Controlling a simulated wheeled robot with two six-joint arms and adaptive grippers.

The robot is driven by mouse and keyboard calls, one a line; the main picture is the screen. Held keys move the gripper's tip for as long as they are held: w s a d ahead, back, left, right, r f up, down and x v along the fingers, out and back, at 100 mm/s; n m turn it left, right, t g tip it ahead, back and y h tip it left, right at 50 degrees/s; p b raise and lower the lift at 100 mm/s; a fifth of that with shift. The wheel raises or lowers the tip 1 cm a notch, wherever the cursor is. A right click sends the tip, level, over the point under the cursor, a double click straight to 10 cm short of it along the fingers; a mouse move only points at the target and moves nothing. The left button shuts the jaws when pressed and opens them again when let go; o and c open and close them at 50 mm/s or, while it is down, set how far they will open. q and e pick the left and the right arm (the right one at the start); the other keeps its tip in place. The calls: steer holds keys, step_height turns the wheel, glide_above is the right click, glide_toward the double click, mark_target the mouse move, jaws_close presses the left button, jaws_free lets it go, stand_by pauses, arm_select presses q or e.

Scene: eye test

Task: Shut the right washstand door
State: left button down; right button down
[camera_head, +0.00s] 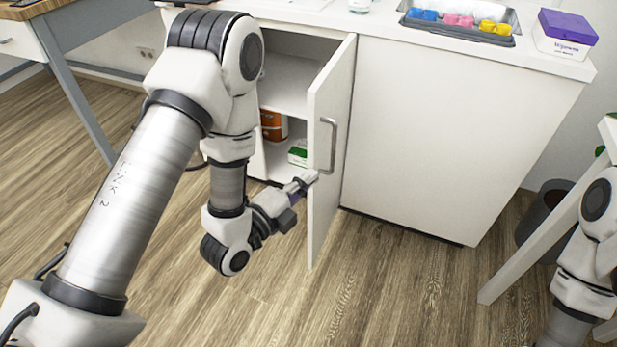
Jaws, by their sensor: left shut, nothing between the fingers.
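The right washstand door (333,125) is a white panel with a grey bar handle (328,147). It stands open, swung out from the front of the white washstand (450,130), with its handle face turned to the right. My left gripper (308,181) is shut and empty. Its fingertips are at the door's free edge, just below and left of the handle; I cannot tell if they touch it. My left arm hides the left part of the washstand front. My right arm shows at the right edge, but its gripper is out of the picture.
An orange box (272,125) and a green-and-white box (298,153) are inside the open cupboard. A tray (460,33) of coloured items and a purple-lidded box (565,33) stand on top. A dark bin (541,213) is at the right. Floor before the washstand is clear.

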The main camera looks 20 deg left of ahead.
mark_target(314, 154)
arm_select(q)
steer(key=w, duration=0.5)
steer(key=w+b, duration=0.1)
steer(key=w, duration=0.2)
steer(key=shift+a, duration=0.6)
